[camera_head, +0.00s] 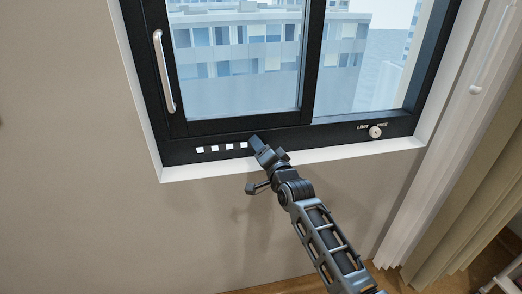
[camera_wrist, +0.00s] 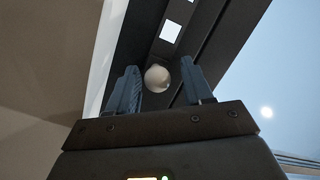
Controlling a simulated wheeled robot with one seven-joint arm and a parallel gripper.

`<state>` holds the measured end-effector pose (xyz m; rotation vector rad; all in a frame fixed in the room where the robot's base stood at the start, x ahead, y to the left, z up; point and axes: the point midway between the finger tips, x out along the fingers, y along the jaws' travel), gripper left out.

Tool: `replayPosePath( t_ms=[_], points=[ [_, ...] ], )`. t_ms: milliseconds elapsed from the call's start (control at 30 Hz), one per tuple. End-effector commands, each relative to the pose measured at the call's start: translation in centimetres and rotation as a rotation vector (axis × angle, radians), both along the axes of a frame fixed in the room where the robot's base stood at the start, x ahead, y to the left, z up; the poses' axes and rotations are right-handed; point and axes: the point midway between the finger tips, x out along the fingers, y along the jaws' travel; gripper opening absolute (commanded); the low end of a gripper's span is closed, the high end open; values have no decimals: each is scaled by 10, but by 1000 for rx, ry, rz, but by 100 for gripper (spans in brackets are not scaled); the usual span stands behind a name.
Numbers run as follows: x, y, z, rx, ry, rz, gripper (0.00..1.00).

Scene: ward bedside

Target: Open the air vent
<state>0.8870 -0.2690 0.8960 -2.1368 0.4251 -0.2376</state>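The air vent shows as a row of white square openings (camera_head: 222,148) in the dark lower bar of the window frame. In the wrist view, some of these openings (camera_wrist: 171,31) lie beyond a round pale knob (camera_wrist: 157,78) on the same bar. My gripper (camera_head: 256,142) is at the right end of the row in the head view and hides the knob there. In the wrist view my gripper (camera_wrist: 159,67) is open, with one finger on each side of the knob and visible gaps. I cannot tell whether the fingertips touch the bar.
A second round knob (camera_head: 375,132), marked LIMIT and FREE, sits on the bar to the right. A silver handle (camera_head: 163,70) stands on the left sash. The white sill (camera_head: 330,154) runs below the bar. A curtain (camera_head: 462,200) hangs at the right.

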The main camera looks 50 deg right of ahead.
Motion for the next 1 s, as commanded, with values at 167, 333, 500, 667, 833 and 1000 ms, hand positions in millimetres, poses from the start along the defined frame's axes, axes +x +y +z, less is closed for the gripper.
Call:
replayPosePath(
  t_ms=[167,333,500,667,833,1000],
  points=[
    [-1,1,-3,3,4,0,51],
    [-16,6,-6,5,5,-2,51],
    [-41,17,-6,5,4,-1,51],
    [-60,26,-4,2,2,1,51],
    [-71,30,-3,1,2,0,51],
    [-73,30,-2,1,2,0,51]
  ],
)
